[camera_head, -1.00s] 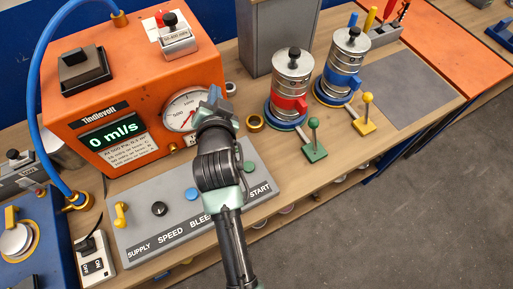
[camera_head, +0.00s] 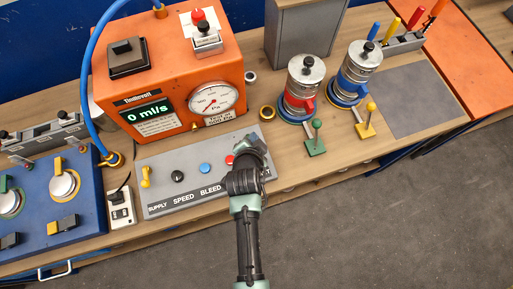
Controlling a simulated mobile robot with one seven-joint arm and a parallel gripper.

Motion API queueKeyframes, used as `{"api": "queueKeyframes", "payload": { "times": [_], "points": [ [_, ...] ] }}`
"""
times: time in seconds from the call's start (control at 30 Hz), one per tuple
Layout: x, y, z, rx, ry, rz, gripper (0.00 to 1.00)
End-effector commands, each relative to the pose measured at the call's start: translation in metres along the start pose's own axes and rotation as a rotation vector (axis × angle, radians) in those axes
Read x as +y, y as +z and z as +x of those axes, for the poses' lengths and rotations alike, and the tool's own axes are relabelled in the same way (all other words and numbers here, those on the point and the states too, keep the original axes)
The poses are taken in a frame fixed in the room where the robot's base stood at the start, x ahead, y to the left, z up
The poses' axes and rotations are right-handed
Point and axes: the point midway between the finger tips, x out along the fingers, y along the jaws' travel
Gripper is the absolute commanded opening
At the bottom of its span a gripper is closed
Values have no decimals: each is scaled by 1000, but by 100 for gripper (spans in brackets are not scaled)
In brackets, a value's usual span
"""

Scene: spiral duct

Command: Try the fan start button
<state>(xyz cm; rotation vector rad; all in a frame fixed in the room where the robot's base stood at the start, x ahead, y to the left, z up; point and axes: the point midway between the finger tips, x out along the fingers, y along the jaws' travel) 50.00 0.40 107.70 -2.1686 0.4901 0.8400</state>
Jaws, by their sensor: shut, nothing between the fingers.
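The grey control panel (camera_head: 190,154) lies on the bench in front of the orange leak tester. It carries a yellow supply lever (camera_head: 146,177), a black speed knob (camera_head: 178,176), a blue button (camera_head: 205,169) by the BLEED label and a red button (camera_head: 230,160). The green start button and its START label are hidden behind my arm. My gripper (camera_head: 256,144) is over the right end of the panel, just right of the red button. It is shut and empty. I cannot tell whether it touches the panel. The display (camera_head: 147,112) reads 0 ml/s.
The orange tester (camera_head: 220,70) with a pressure dial stands behind the panel. Two metal ducts with red (camera_head: 301,90) and blue (camera_head: 355,72) bands, and green and yellow levers, stand to the right. A blue unit (camera_head: 60,195) is at left. A grey mat (camera_head: 420,90) lies clear.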

Motion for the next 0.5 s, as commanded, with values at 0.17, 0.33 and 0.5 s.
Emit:
{"api": "queueKeyframes", "payload": {
  "times": [0.17,0.33,0.5],
  "points": [
    [0,0,1,1,-1,0,0],
    [4,4,6,1,-1,0,0],
    [13,13,19,1,-1,-1,0]
  ]
}}
